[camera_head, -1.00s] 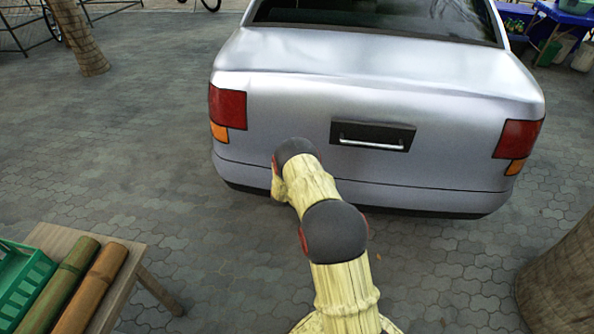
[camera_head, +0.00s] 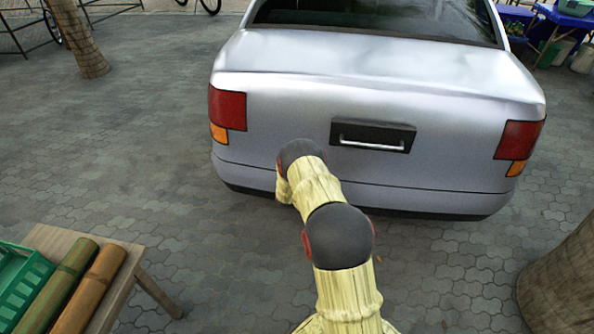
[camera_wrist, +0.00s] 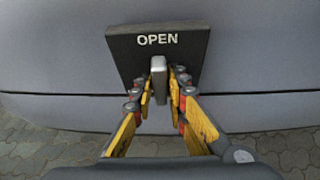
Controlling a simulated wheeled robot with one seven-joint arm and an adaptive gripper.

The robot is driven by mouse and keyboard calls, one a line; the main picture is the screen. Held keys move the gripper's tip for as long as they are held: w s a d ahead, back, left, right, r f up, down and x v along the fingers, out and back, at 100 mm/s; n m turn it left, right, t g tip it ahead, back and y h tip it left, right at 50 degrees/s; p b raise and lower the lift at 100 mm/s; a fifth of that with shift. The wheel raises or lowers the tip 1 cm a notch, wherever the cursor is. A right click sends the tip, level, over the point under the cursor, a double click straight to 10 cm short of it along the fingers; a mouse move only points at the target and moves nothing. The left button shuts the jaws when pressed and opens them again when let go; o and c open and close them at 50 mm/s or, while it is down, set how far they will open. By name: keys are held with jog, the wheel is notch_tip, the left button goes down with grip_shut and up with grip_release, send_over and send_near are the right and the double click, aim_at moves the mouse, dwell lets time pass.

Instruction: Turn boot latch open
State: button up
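In the wrist view, a dark latch plate (camera_wrist: 122,42) with the word OPEN sits on the silver-grey rear of the car. A short, upright pale metal lever (camera_wrist: 158,68) stands out from its middle. My gripper (camera_wrist: 160,92) has one yellow-padded finger on each side of this lever, drawn in close, and looks shut on it. In the head view, my arm hides the gripper. A dark panel (camera_head: 345,130) with a horizontal metal bar (camera_head: 371,144) shows on the car rear. I cannot tell whether it is the same latch.
The closed boot lid (camera_head: 370,70) of the car faces me. A wooden table (camera_head: 125,285) with a green crate (camera_head: 22,285) and bamboo poles stands at lower left. A tree trunk (camera_head: 562,280) rises at lower right. Paving (camera_head: 130,130) at the left is clear.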

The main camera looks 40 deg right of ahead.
jog(key=o, duration=0.3)
jog(key=shift+r, duration=0.1)
jog(key=shift+a, duration=0.1)
jog(key=v, duration=1.2)
dwell(0.3)
